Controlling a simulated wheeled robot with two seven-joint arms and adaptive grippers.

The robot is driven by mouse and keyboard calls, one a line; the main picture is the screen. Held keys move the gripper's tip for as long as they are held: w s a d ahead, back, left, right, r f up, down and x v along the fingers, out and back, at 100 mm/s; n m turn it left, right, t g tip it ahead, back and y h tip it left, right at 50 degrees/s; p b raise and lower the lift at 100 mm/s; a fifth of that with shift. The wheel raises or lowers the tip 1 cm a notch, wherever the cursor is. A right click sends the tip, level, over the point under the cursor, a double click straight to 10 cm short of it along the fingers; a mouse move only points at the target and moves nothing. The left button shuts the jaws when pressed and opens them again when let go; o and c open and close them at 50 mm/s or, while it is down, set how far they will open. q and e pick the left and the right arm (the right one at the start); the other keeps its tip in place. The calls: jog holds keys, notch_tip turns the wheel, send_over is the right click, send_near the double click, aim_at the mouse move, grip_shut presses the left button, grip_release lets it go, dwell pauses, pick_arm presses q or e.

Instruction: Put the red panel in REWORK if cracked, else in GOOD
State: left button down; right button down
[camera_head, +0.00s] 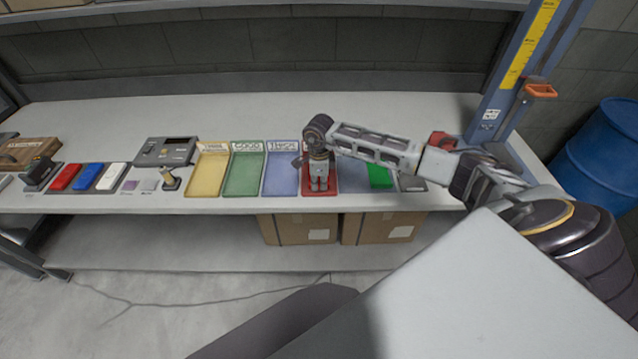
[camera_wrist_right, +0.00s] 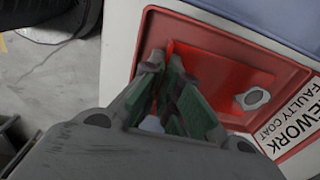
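My right gripper (camera_head: 319,184) points down over the red REWORK tray (camera_head: 334,192), its arm reaching in from the right. The green GOOD tray (camera_head: 243,176) stands empty. My left gripper is not in view.
A yellow tray (camera_head: 207,176) and a blue tray (camera_head: 281,180) flank GOOD. Blue (camera_head: 88,177) and white (camera_head: 112,177) blocks lie at left by a grey device (camera_head: 164,151). A green block (camera_head: 379,177) lies right of REWORK. The table behind the trays is clear.

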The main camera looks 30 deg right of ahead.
jog(key=shift+f, duration=0.1)
jog(key=c, duration=1.6)
grip_release()
jog(key=shift+o, duration=0.2)
notch_tip(320, 180, up, 12)
